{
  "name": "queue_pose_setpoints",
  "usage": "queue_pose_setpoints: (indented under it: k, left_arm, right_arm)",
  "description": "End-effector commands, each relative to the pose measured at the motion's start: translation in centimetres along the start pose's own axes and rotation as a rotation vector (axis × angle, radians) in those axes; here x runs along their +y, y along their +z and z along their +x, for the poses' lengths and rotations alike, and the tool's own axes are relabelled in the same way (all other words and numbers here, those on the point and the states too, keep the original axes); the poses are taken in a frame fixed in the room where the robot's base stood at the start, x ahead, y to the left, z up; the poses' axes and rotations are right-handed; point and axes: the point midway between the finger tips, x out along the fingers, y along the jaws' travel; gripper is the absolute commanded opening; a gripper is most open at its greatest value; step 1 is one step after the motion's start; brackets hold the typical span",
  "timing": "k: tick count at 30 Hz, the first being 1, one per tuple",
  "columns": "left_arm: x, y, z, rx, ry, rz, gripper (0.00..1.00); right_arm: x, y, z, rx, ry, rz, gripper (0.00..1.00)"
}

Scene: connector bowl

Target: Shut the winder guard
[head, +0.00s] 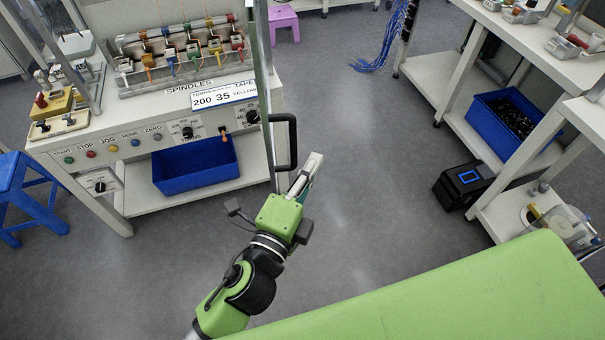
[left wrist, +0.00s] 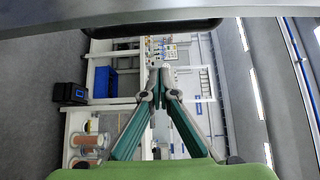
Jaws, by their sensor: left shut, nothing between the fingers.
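The winder (head: 150,120) is a white bench machine with a row of spindles and a front panel of buttons and knobs. Its guard (head: 268,90) shows almost edge-on as a thin upright panel at the machine's right, standing out from the front, so the spindles are uncovered. The guard's black handle (head: 292,145) is on its right side. My left gripper (head: 314,160) is shut and empty, just right of and below the handle, seemingly apart from it. In the left wrist view its fingertips (left wrist: 162,70) are together, below a dark bar that looks like the handle (left wrist: 150,29). My right gripper is not in view.
A blue bin (head: 195,167) is on the shelf below the panel. A blue stool (head: 28,195) stands at the left. Shelving with another blue bin (head: 490,125) and a black case (head: 463,185) is at the right. The grey floor (head: 360,150) between is clear.

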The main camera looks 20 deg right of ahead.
Motion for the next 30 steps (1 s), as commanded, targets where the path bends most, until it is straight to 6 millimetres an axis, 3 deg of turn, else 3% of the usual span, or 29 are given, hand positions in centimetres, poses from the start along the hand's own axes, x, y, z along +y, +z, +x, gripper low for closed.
queue_pose_setpoints:
  k: [6,9,15,30]
  left_arm:
    - [-0.3,0.3,3.7,-0.002,0.001,0.002,0.00]
    - [-0.2,2.0,2.8,-0.002,0.003,0.003,0.00]
    - [0.0,3.6,2.2,-0.001,0.002,-0.001,0.00]
    - [0.1,4.1,2.0,0.000,0.001,0.000,0.00]
  right_arm:
    - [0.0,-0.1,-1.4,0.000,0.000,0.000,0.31]
    - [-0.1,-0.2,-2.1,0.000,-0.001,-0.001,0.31]
    - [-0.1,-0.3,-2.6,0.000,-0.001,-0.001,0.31]
    - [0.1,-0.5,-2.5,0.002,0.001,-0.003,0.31]
